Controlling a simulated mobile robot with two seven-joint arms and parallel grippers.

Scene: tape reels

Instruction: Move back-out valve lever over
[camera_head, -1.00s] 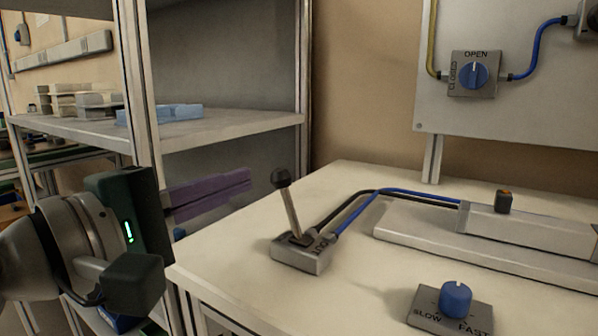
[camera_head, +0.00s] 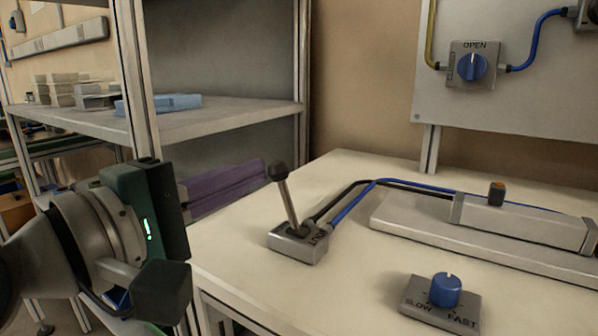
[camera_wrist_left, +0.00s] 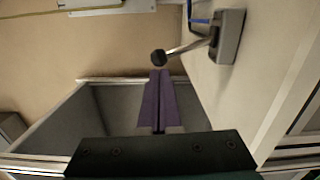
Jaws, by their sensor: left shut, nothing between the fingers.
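The valve lever (camera_head: 289,206) has a dark ball knob on a metal stick. It rises from a small grey box (camera_head: 297,245) at the table's left side and leans a little to the left. My left gripper (camera_head: 264,173) has purple fingers that are shut and empty, with their tips close to the knob in the head view. In the left wrist view, the fingertips (camera_wrist_left: 159,75) are just below the knob (camera_wrist_left: 158,57). I cannot tell whether they touch it. The box's lettering is only partly readable. My right gripper is not in view.
A speed knob (camera_head: 445,290) marked SLOW and FAST sits at the table front. A grey bar-shaped unit (camera_head: 520,228) lies at the right, joined to the lever box by hoses. A shelf rack (camera_head: 215,122) stands behind my left arm. A blue valve dial (camera_head: 472,67) is on the wall panel.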

